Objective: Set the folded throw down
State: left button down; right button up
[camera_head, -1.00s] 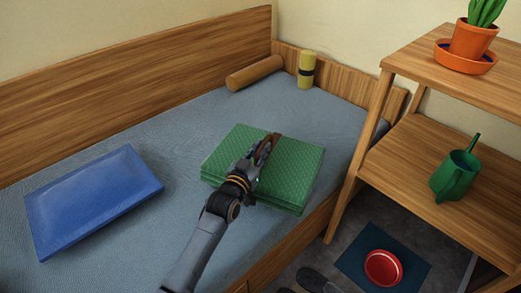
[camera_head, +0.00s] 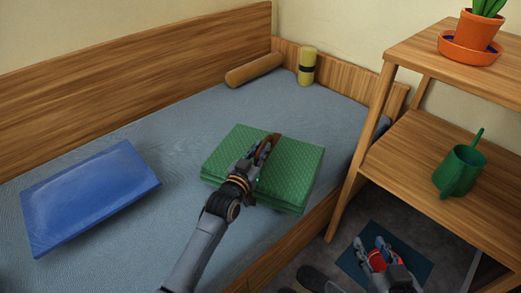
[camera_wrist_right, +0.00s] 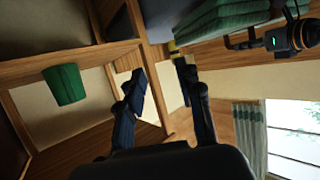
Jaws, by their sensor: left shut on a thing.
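The folded throw (camera_head: 300,165) is green, patterned and layered, over the front part of the bed. My left gripper (camera_head: 264,148) is shut on the throw at its upper middle, where a brown strap-like piece shows between the fingers. The throw looks level and close to the mattress (camera_head: 190,135); I cannot tell whether it touches. In the right wrist view the throw (camera_wrist_right: 225,18) shows at the top, beside my left wrist. My right gripper (camera_head: 371,243) is low between bed and shelf, empty, its fingers apart in the right wrist view (camera_wrist_right: 160,72).
A blue cushion (camera_head: 90,195) lies left on the bed. A brown bolster (camera_head: 254,72) and yellow cylinder (camera_head: 307,66) are at the far end. The wooden shelf (camera_head: 430,150) holds a green watering can (camera_head: 458,172) and potted plant (camera_head: 474,35). A red dish (camera_head: 377,261) sits on a floor mat (camera_head: 418,262).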

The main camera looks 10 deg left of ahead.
pick_arm(q)
jog(key=shift+f+b, duration=0.55)
jog(key=shift+b, duration=0.2)
jog(key=shift+f, duration=0.2)
pick_arm(e)
notch_tip(320, 180, up, 9)
jog(key=w+a+t+y, duration=0.1)
jog(key=w+a+t, duration=0.1)
jog(key=t, duration=0.3)
jog(key=shift+w+f+y, duration=0.2)
jog(key=shift+y, duration=0.2)
pick_arm(q)
jog(key=shift+f+b, duration=0.5)
jog(key=shift+f, duration=0.05)
pick_arm(e)
jog(key=shift+s+r+t, duration=0.1)
jog(key=shift+r+t, duration=0.8)
jog(key=shift+r, duration=0.2)
pick_arm(q)
jog(key=c, duration=1.2)
grip_release()
jog(key=shift+s+f, duration=0.1)
jog(key=shift+f, duration=0.15)
jog(key=s+a, duration=0.2)
jog(key=s, duration=0.9)
jog(key=shift+s+r, duration=0.2)
jog(key=shift+s, duration=0.15)
jog(key=shift+a+f, duration=0.1)
pick_arm(e)
jog(key=shift+s, duration=0.1)
